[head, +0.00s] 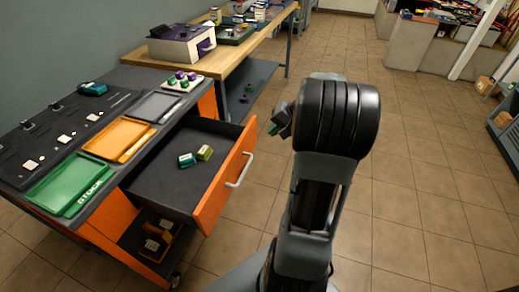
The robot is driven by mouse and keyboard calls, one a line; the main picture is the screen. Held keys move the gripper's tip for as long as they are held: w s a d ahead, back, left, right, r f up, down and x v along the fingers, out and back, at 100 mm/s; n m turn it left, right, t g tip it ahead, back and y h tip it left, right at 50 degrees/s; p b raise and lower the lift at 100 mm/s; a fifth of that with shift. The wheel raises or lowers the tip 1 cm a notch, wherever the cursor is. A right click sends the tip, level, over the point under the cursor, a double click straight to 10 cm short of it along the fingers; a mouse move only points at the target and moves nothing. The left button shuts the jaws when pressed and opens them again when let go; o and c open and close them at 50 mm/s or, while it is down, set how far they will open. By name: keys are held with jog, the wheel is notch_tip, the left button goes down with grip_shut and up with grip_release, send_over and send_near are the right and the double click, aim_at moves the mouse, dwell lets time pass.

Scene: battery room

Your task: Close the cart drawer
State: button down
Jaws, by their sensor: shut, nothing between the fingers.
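The cart drawer (150,178) is pulled well out of the cart (112,222) at the left. Its orange front (215,192) stands clear of the cart body and carries a pale bar handle (240,171). A teal block (187,160) and an olive block (205,153) lie inside on the dark floor of the drawer. My gripper (273,129) shows small at the left of my dark wrist, right of the drawer front and apart from the handle. It is shut and empty. Much of it is hidden behind my wrist.
The cart top holds green (50,196), orange (103,145) and grey (138,110) trays. A wooden workbench (215,65) stands behind the cart. A lower shelf (135,238) lies under the drawer. The tiled floor (420,200) to the right is clear.

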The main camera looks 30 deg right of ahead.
jog(key=m+t+b, duration=0.1)
jog(key=m+t, duration=0.1)
send_near(254, 141)
jog(key=shift+b+x, duration=0.8)
jog(key=shift+x, duration=2.3)
jog(key=shift+w+a+r, duration=0.1)
jog(key=shift+a, duration=0.1)
